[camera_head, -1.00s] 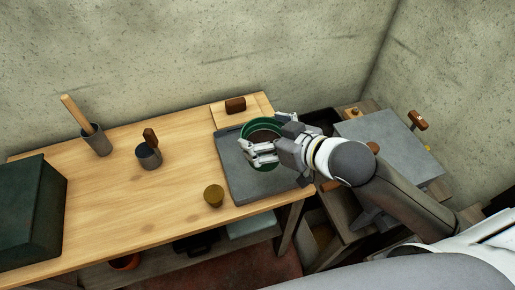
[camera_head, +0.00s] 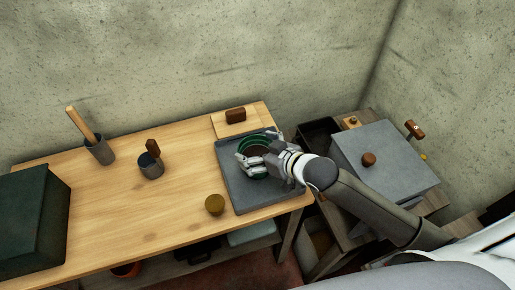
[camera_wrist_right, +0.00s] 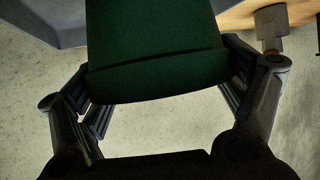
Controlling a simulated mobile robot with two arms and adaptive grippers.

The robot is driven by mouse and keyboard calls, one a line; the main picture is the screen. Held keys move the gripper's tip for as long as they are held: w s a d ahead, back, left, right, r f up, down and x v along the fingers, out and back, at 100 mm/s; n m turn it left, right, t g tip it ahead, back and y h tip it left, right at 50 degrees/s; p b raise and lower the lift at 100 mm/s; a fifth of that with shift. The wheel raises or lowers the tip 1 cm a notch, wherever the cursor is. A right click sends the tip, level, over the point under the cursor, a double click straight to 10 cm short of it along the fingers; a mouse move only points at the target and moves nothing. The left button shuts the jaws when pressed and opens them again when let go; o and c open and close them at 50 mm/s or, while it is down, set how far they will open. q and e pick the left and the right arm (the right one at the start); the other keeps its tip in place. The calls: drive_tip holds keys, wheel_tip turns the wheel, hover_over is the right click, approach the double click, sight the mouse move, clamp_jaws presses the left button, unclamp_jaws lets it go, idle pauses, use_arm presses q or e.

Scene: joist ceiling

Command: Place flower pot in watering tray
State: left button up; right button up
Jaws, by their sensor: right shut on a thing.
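The green flower pot (camera_head: 252,172) holds dark soil and is over the grey watering tray (camera_head: 242,200) at the right end of the wooden table. My right gripper (camera_head: 261,154) is shut on the pot, with its fingers on both sides of the rim. The right wrist view shows the pot (camera_wrist_right: 155,50) large between the fingers, with a corner of the tray (camera_wrist_right: 45,22) behind it. I cannot tell whether the pot's base touches the tray. My left gripper is not in view.
A small olive pot (camera_head: 214,204) stands just left of the tray. Two grey cups (camera_head: 151,167) (camera_head: 101,152) with wooden-handled items and a dark green box (camera_head: 32,220) are further left. A wooden board with a brown block (camera_head: 235,115) lies behind the tray. A grey-topped cabinet (camera_head: 385,160) stands at right.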

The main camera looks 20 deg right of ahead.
drive_tip(key=shift+f, duration=0.1)
drive_tip(key=o, duration=1.2)
drive_tip(key=shift+c, duration=0.2)
drive_tip(key=shift+s+d+r, duration=0.1)
drive_tip(key=shift+s+r, duration=0.05)
drive_tip(key=shift+r, duration=0.05)
drive_tip(key=b+v, duration=0.1)
drive_tip(key=v, duration=1)
drive_tip(key=shift+s+r, duration=0.2)
drive_tip(key=shift+s, duration=0.05)
drive_tip(key=shift+d+f, duration=0.1)
